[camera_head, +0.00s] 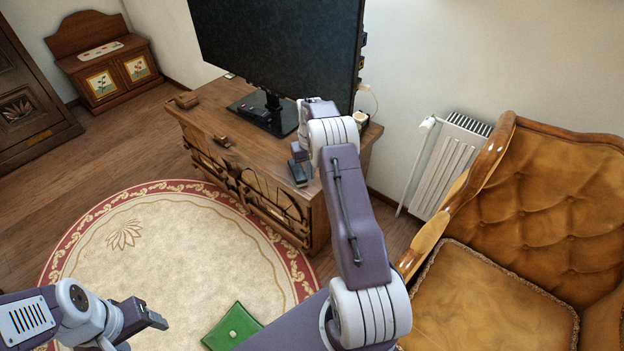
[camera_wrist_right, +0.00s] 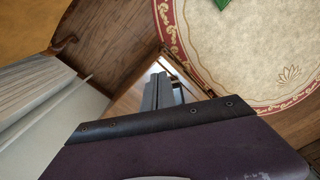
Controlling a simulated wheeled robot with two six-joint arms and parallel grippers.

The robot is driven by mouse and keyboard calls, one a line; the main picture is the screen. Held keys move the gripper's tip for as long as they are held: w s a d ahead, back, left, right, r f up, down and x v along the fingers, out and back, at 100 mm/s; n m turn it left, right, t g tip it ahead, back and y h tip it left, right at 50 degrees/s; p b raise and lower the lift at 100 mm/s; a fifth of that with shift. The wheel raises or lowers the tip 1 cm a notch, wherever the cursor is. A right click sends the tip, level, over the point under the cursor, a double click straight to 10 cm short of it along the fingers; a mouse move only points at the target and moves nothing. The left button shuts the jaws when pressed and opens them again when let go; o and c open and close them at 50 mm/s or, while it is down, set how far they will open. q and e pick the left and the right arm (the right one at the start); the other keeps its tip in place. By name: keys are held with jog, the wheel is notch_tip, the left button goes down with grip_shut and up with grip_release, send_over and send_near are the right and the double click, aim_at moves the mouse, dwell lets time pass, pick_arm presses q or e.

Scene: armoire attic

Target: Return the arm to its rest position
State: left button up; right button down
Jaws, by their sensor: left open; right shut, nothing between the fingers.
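My right arm reaches up the middle of the head view, over the right end of the wooden TV cabinet (camera_head: 215,97). My right gripper (camera_head: 299,172) is at the cabinet's front right edge, partly hidden by its own wrist. In the right wrist view its fingers (camera_wrist_right: 162,92) are together with nothing between them, with wood behind them. My left gripper (camera_head: 155,320) is at the lower left, open and empty, in front of the round rug (camera_head: 180,240).
A large dark television (camera_head: 280,45) stands on the cabinet, close to my right wrist. A leather armchair (camera_head: 490,300) is to the right, and a white radiator (camera_head: 445,165) is on the wall. A green object (camera_head: 232,328) lies on the rug. Much of the rug is clear.

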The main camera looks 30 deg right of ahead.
jog(key=w+a+r+n+t+p, duration=0.1)
jog(key=a+r+p, duration=0.25)
jog(key=r, duration=0.45)
jog(key=w+a+r+n+p, duration=0.1)
jog(key=w+a+r+p, duration=0.1)
jog(key=a+r, duration=0.35)
jog(key=s+a+r+n+p, duration=0.1)
jog(key=s+a+r+p, duration=0.3)
jog(key=s+a+r, duration=0.45)
jog(key=s+a+r+n+p, duration=0.1)
jog(key=s+a+r+p, duration=0.2)
jog(key=s, duration=0.5)
jog(key=s+a+f+m, duration=0.1)
jog(key=s+f, duration=0.5)
jog(key=s, duration=0.3)
jog(key=shift+b, duration=0.35)
